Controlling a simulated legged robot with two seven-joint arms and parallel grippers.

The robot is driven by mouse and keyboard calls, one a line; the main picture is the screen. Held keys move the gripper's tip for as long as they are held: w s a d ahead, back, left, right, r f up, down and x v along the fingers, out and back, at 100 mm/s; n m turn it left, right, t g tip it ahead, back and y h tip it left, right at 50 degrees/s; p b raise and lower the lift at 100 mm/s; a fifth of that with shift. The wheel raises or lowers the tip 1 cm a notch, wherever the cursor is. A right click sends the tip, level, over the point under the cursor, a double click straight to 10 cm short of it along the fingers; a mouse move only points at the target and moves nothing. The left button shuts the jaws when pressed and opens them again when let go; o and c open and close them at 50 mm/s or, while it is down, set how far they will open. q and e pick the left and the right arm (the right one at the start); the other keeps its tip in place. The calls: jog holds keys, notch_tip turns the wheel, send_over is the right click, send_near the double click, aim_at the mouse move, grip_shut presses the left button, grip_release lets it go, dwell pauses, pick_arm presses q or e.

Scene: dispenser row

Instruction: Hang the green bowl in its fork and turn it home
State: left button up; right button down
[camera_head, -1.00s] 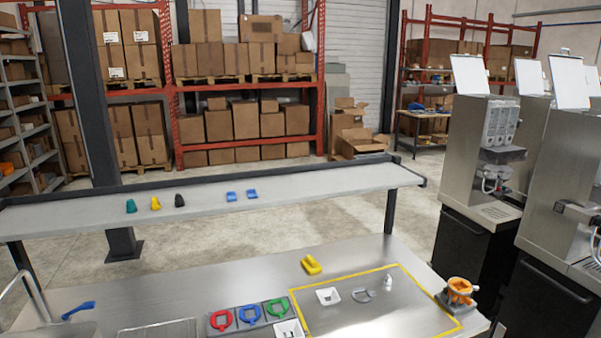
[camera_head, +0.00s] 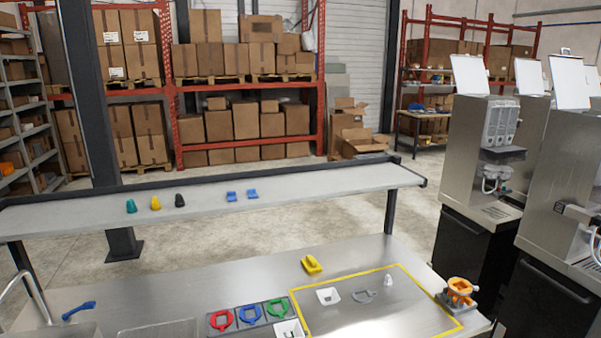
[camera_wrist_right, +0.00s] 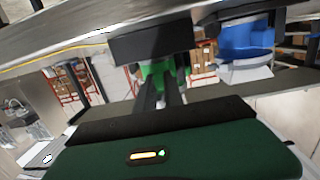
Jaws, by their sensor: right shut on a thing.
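My right gripper (camera_wrist_right: 160,84) shows in the right wrist view, with its two dark fingers shut on a green part (camera_wrist_right: 153,74). I take this to be the green bowl; only a little of it shows, and a dark block (camera_wrist_right: 150,45) lies just beyond it. Whether it touches a fork cannot be told. In the head view neither gripper nor the held bowl shows. Dispensers stand at the right, the nearer one (camera_head: 565,170) cut by the frame edge and another (camera_head: 488,125) behind it. No fork can be made out clearly.
A blue piece (camera_wrist_right: 245,38) is close to the right of my gripper in the wrist view. On the steel table are red (camera_head: 221,320), blue (camera_head: 249,314) and green (camera_head: 277,308) rings, a yellow piece (camera_head: 311,264) and an orange-topped device (camera_head: 460,290). A raised shelf (camera_head: 310,189) spans behind.

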jog(key=r+p, duration=0.2)
jog(key=r, duration=0.1)
jog(key=shift+w+r, duration=0.15)
jog(key=shift+w, duration=0.2)
jog(key=shift+a+r+p, duration=0.2)
jog(key=shift+r+p, duration=0.4)
jog(key=shift+r, duration=0.25)
